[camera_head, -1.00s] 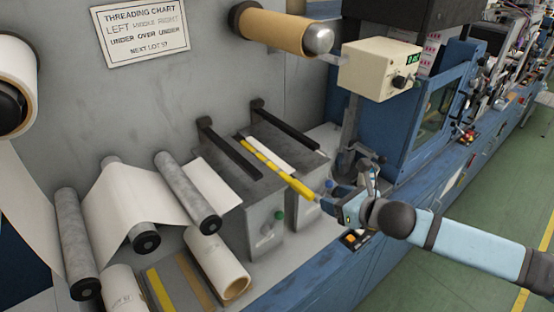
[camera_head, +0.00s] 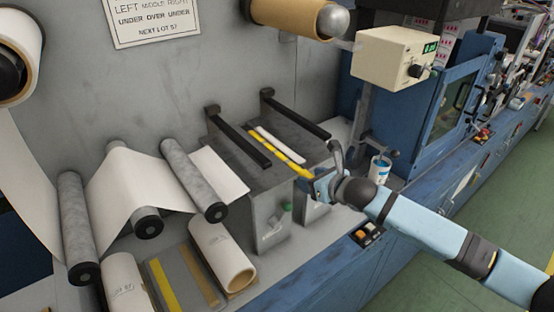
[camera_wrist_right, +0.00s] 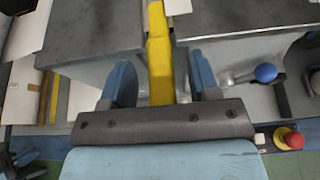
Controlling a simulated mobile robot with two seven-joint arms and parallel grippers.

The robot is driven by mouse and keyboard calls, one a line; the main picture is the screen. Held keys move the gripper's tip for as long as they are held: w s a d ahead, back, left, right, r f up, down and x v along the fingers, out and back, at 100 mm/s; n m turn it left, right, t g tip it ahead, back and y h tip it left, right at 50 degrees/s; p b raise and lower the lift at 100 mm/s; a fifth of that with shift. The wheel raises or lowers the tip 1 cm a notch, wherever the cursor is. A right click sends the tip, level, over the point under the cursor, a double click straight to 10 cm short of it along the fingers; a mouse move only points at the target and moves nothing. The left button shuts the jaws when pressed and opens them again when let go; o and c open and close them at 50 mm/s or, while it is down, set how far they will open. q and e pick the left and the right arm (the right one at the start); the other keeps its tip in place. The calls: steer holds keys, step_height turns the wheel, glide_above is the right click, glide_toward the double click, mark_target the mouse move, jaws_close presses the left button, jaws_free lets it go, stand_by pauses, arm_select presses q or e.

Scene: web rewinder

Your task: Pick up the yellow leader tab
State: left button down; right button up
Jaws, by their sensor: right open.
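The yellow leader tab (camera_head: 279,154) is a long narrow strip lying across the top of a grey block, beside a white strip (camera_head: 287,147). Its near end reaches the front edge of the block. My right gripper (camera_head: 316,180) is at this near end. In the right wrist view the tab (camera_wrist_right: 160,60) runs between the two blue fingers of my open right gripper (camera_wrist_right: 161,78), with visible gaps on both sides. The part of the tab nearest the palm is partly hidden. My left gripper is not in view.
Black bars (camera_head: 240,138) stick out over the grey block (camera_head: 262,185). Rollers carrying a white web (camera_head: 128,190) stand at the left. A paper roll (camera_head: 222,258) lies in front of them. A white and blue cup (camera_head: 380,168) stands behind my right arm.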

steer(key=shift+d+r, duration=0.1)
steer(key=shift+r, duration=0.05)
steer(key=c, duration=1)
jaws_close()
